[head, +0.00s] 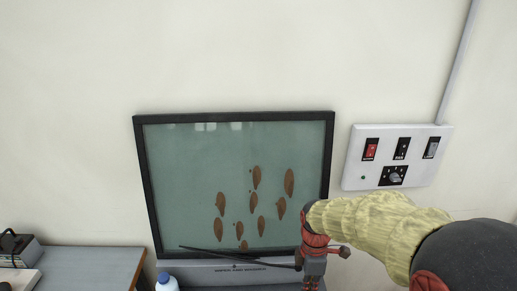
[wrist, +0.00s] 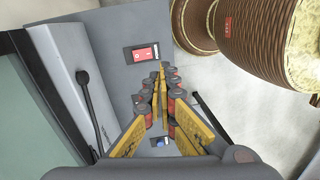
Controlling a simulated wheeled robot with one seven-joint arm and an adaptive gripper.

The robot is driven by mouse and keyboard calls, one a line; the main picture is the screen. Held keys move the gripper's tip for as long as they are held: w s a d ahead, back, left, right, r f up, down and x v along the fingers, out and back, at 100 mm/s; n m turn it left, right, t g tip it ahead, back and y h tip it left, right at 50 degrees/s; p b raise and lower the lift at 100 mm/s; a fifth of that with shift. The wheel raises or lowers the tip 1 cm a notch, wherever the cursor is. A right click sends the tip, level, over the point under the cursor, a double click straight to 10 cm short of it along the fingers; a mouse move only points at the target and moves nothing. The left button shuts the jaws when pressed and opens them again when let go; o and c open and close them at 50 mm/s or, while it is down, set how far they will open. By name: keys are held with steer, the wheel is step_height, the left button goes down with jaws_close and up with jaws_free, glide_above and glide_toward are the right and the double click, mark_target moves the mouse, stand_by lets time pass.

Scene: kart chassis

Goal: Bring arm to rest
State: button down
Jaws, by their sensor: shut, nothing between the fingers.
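My arm, in a yellow sleeve with black and red joints, reaches in from the right in the head view. Its wrist end hangs in front of the lower right corner of a black-framed glass pane (head: 190,165), and the fingertips are not clearly seen there. In the wrist view my gripper (wrist: 161,68) shows its yellow fingers drawn together at the tips, with nothing between them. The fingers are over a grey surface (wrist: 110,35). The pane's dark edge (wrist: 30,75) is at the left of the wrist view.
Brown spots mark the glass. A black wiper (head: 240,255) lies across its lower edge and also shows in the wrist view (wrist: 90,105). A white switch panel (head: 400,158) is on the wall at right. A white bottle (head: 166,283) and a grey bench (head: 90,262) are at lower left.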

steer(key=s+d+r+m+t, duration=0.2)
steer(key=s+r+m+t, duration=0.4)
steer(key=s+r+m, duration=0.8)
step_height(320, 180, up, 5)
steer(key=m, duration=0.2)
steer(key=shift+s+m+t, duration=0.35)
steer(key=shift+m+t, duration=0.05)
